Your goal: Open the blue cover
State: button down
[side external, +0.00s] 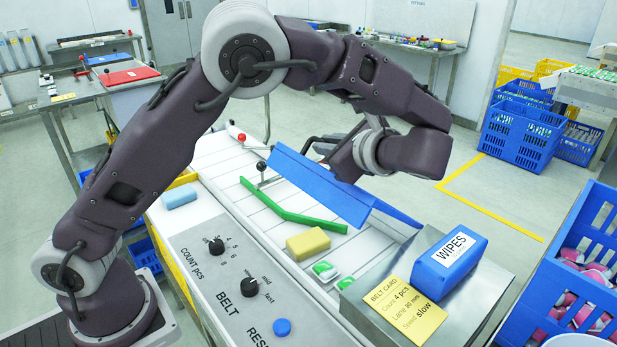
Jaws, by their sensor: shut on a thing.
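The blue cover (318,184) is a long panel standing tilted across the white belt, its front face toward the camera. A lower blue part (396,217) runs on to the right, toward the steel box. My gripper (345,162) is at the cover's upper edge, reaching it from behind. It is shut on the cover; its fingertips are mostly hidden behind the panel.
A green guide rail (290,209), a yellow block (308,244) and green-and-white packets (325,270) lie on the belt. A black-knobbed lever (262,168) stands left of the cover. A blue wipes pack (449,262) sits on the steel box at right.

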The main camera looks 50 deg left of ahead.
jog(key=w+r+m, duration=0.1)
jog(key=w+r, duration=0.4)
jog(key=w, duration=0.5)
jog(key=shift+w, duration=0.4)
jog(key=shift+r, duration=0.1)
jog(key=c, duration=1.5)
grip_release()
